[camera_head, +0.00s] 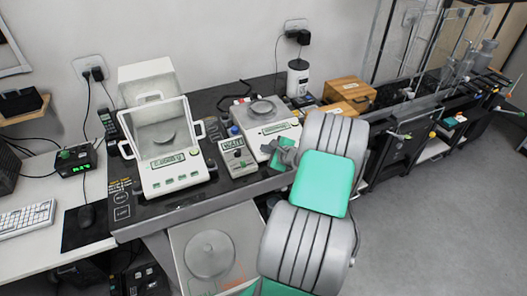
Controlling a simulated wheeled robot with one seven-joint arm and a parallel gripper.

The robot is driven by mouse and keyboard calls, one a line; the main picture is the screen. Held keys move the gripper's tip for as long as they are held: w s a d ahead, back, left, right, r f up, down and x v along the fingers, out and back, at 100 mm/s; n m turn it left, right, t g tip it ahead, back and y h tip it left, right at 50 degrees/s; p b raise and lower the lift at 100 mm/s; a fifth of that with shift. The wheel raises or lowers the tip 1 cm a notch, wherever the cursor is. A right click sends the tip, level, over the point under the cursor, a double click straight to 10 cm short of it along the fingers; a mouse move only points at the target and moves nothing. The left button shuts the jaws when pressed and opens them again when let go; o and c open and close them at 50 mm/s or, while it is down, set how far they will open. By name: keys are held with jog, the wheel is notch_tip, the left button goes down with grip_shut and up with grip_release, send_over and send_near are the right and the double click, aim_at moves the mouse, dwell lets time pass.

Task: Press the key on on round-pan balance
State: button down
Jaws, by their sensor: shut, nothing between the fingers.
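The round-pan balance (265,122) stands on the dark bench, right of the middle of the table. It is white, with a round grey pan (262,107) on top and a front panel with a display. My gripper (283,152) is at the front right of this balance, close to its front panel, and is shut with nothing in it. My grey and green arm comes up from the lower right. The gripper and arm cover part of the balance's front, so I cannot make out the on key or tell whether the fingertips touch the panel.
A white balance with a glass draft shield (165,136) stands to the left. A small grey device with a display (237,157) stands between the two balances. A wooden box (348,93) and a white canister (298,78) are behind. Open floor (430,220) lies right.

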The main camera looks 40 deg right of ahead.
dwell(0.3)
jog(key=shift+s+r+p, duration=0.25)
jog(key=shift+r+p, duration=0.4)
jog(key=shift+r, duration=0.1)
jog(key=r+p, duration=0.1)
jog(key=s+r+p, duration=0.1)
jog(key=r, duration=0.1)
jog(key=r+p, duration=0.1)
jog(key=p, duration=0.1)
jog(key=shift+s+a+r, duration=0.2)
jog(key=shift+a+r, duration=0.05)
jog(key=shift+r, duration=0.1)
dwell(0.3)
